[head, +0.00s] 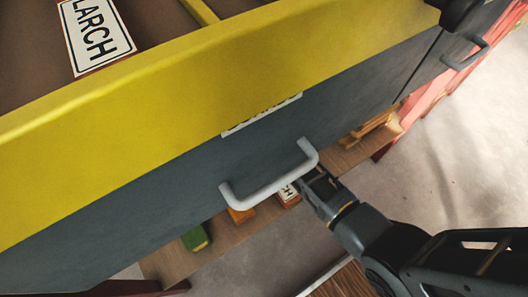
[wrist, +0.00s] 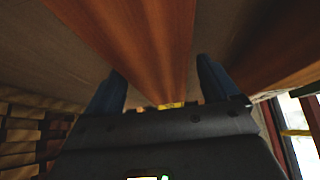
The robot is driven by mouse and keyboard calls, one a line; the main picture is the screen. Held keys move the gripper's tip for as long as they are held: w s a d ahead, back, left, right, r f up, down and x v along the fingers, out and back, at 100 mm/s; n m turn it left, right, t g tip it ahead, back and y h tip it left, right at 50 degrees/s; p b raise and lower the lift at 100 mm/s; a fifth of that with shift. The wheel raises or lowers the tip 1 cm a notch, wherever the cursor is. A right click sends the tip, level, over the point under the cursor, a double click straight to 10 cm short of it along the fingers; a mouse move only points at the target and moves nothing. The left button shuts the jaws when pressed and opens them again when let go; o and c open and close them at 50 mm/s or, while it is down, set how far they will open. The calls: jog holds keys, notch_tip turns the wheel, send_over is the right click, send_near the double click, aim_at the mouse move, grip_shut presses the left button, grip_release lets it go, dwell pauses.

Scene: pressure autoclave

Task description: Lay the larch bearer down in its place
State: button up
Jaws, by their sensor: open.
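On the shelf under the grey panel, a block with a white end label (head: 288,194) sits partly hidden by the panel; its letters seem to end in "CH", fitting the larch bearer. My gripper (head: 308,182) reaches under the panel right beside this block. In the wrist view my gripper (wrist: 163,85) is open, with a blue finger on each side. A reddish-brown wooden bar (wrist: 155,40) runs lengthwise between the fingers, with gaps on both sides. It is probably that same bearer. A sign reading "LARCH" (head: 98,32) lies on the brown surface behind the yellow beam.
A grey panel (head: 150,210) with a pale handle (head: 275,185) hangs over the shelf (head: 170,265), close above my gripper. A yellow beam (head: 200,85) runs along its top. Orange (head: 241,214) and green (head: 195,238) blocks stand left. Another reddish bar (wrist: 280,45) is at right.

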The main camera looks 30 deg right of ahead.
jog(key=p+v, duration=0.2)
jog(key=v, duration=0.3)
jog(key=shift+s+r+p, duration=0.1)
jog(key=shift+r+p, duration=0.2)
jog(key=s, duration=0.3)
jog(key=s+p, duration=0.1)
jog(key=s, duration=0.6)
jog(key=shift+f+p, duration=0.4)
jog(key=shift+s, duration=0.85)
jog(key=shift+s, duration=0.45)
jog(key=s+r+t, duration=0.4)
jog(key=s+r, duration=0.8)
jog(key=s, duration=0.3)
jog(key=s+r+t, duration=0.2)
jog(key=s+r, duration=0.3)
jog(key=r, duration=0.6)
jog(key=s+r+t, duration=0.2)
jog(key=s+r, duration=0.3)
jog(key=r, duration=0.7)
